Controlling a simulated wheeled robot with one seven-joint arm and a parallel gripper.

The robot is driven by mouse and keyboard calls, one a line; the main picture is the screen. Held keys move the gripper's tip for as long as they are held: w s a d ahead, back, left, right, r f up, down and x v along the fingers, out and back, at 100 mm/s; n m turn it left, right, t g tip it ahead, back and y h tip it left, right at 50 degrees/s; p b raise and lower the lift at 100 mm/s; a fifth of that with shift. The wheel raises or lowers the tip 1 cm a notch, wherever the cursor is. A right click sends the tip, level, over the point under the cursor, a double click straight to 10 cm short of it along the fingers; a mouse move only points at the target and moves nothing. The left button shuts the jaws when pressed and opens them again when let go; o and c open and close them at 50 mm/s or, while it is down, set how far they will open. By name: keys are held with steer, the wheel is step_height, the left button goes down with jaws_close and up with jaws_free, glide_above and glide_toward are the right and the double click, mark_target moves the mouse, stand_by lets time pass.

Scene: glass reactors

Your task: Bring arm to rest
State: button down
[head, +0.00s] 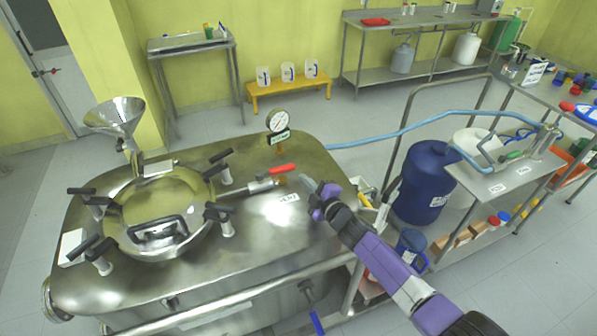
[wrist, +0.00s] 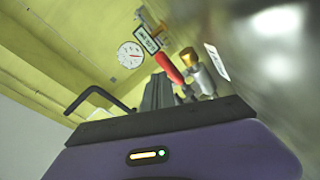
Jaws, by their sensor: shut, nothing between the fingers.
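My gripper (head: 309,184) is at the end of my purple and black arm, over the right part of the steel reactor lid (head: 250,245). It is shut and empty. Its tip is close to a valve with a red handle (head: 283,170), a little to the right of it; I cannot tell whether they touch. In the wrist view the red handle (wrist: 168,68) and its brass fitting (wrist: 190,60) show just beyond my gripper (wrist: 160,95). A white label (head: 288,198) lies on the lid below the valve.
A pressure gauge (head: 278,121) stands on the lid's far edge. A round hatch (head: 160,215) with black clamp handles and a steel funnel (head: 115,117) are at the left. A blue drum (head: 424,182) and a cart (head: 505,175) with a blue hose stand to the right.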

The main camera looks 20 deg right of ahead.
steer(key=shift+s, duration=0.65)
